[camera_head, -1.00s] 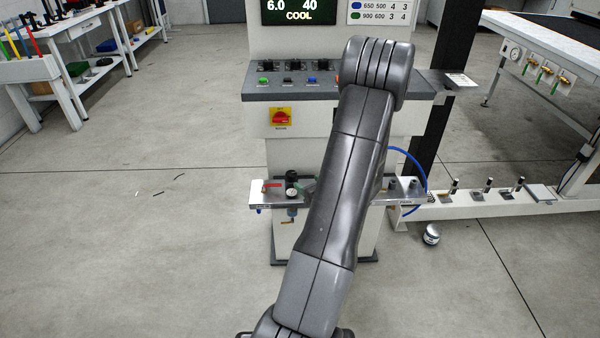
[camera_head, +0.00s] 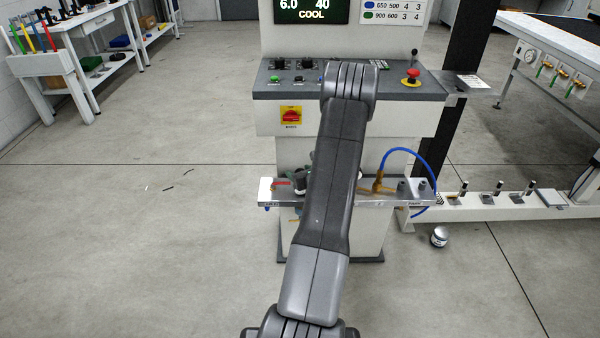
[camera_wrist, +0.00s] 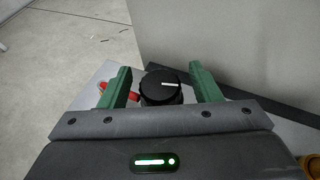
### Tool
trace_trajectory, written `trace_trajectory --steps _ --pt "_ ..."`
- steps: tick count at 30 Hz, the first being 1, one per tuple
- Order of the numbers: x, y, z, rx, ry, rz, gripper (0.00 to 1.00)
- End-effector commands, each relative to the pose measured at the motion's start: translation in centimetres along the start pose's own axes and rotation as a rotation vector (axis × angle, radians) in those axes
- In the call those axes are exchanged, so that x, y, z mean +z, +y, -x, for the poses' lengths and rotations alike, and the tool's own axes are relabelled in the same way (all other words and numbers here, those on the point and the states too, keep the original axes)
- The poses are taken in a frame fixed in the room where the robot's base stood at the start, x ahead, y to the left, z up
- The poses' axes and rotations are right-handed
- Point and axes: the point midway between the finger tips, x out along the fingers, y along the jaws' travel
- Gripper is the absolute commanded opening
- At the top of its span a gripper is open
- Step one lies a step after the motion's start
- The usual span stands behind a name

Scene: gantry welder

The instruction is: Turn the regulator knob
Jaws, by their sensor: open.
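The regulator knob (camera_wrist: 161,88) is round and black with a white line on its top. In the wrist view it sits between the two green fingers of my gripper (camera_wrist: 161,76). The fingers are apart, one on each side of the knob, with a visible gap to each; I cannot tell how deep they reach around it. The knob's metal shelf (camera_head: 350,202) shows on both sides of my arm.
A red handle (camera_wrist: 131,95) lies left of the knob, close to the left finger. A blue hose (camera_head: 415,152) arcs above the shelf's right part. The console (camera_head: 290,87) with a red emergency button (camera_head: 412,74) overhangs behind.

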Motion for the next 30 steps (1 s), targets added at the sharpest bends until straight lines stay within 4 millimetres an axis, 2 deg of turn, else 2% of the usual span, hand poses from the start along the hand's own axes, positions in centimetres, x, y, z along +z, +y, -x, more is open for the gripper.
trace_trajectory --steps 4,5,11,12,21,30 --pt "-0.01 0.01 0.02 0.000 0.000 0.000 0.57" --pt "-0.01 0.01 0.02 0.000 0.000 0.000 0.54" --pt "-0.01 0.01 0.04 0.000 0.000 0.000 0.14" --pt "-0.01 0.01 0.04 0.000 0.000 0.000 0.13" --pt "0.03 -0.03 0.06 0.038 0.000 0.017 0.13" --pt "-0.02 -0.02 0.02 0.206 0.000 0.089 0.13"
